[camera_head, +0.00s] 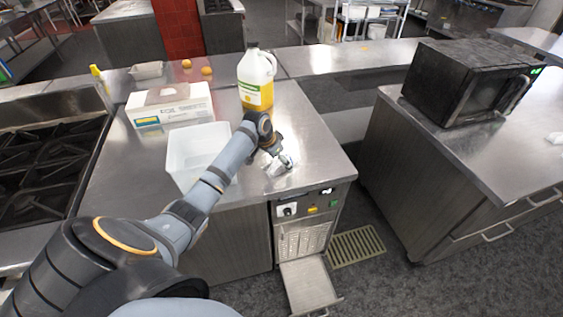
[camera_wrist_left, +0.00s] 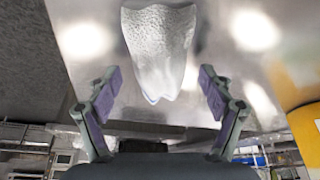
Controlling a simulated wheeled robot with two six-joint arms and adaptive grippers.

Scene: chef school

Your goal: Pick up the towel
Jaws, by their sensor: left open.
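A crumpled white towel (camera_head: 275,168) lies on the steel counter near its front right corner, partly hidden by my left gripper (camera_head: 281,158). In the left wrist view the towel (camera_wrist_left: 158,45) is a pale, rough-textured bundle, narrower toward the gripper. It lies between the lines of the two fingers of my left gripper (camera_wrist_left: 160,78). The fingers stand apart, with a gap on each side of the towel. The head view does not show clearly whether a finger touches it. My right gripper is not in view.
A white plastic bin (camera_head: 183,160) stands left of the towel, below my left forearm. A jug of yellow liquid (camera_head: 256,82) and a white box (camera_head: 172,108) stand behind. A microwave (camera_head: 455,78) is on the right counter. A low door (camera_head: 309,285) hangs open below.

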